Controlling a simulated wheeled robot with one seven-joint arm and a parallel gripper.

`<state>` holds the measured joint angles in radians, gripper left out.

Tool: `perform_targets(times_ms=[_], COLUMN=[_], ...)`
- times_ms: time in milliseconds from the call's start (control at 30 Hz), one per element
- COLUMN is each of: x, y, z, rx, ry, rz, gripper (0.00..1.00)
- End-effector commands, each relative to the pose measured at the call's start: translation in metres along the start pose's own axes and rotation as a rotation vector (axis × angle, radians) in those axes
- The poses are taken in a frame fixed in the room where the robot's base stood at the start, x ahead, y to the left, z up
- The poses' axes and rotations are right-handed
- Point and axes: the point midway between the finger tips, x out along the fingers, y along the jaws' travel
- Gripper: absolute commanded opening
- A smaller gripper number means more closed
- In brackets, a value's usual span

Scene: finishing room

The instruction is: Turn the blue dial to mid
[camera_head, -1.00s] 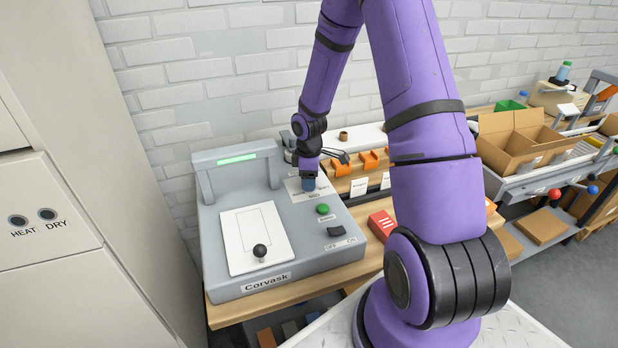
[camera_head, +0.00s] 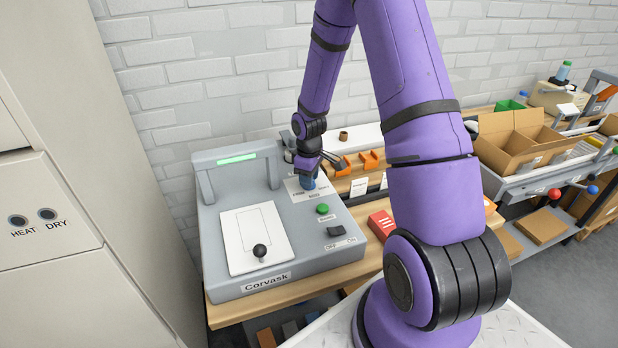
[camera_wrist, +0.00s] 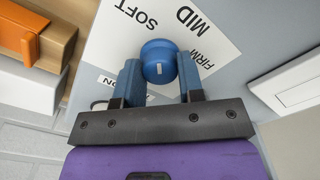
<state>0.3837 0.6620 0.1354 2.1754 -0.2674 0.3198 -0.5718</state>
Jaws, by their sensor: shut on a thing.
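The blue dial (camera_wrist: 158,58) is a round knob on a white label plate (camera_wrist: 225,52) printed SOFT, MID and FIRM. A short pale mark shows on the dial's side facing my gripper; I cannot tell which word it lines up with. My gripper (camera_wrist: 158,70) is shut on the dial, one finger on each side. In the head view the dial (camera_head: 309,184) shows just below my gripper (camera_head: 307,178), on the back right of the grey Corvask machine (camera_head: 215,265).
A green button (camera_head: 322,208) and a black OFF/ON switch (camera_head: 336,231) sit in front of the dial. A white plate (camera_head: 240,232) with a black knob (camera_head: 260,250) lies to the left. Orange holders (camera_head: 369,160) and a red box (camera_head: 381,224) stand to the right.

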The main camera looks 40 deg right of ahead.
Motion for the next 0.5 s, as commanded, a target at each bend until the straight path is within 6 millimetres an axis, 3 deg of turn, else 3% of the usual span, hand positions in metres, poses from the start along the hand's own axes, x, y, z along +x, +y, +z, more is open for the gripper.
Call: perform_targets(times_ms=[500], x=[-0.0004], y=[0.0002], z=[-0.0006], rx=[0.462], ry=[0.001], rz=[0.002], gripper=[0.12])
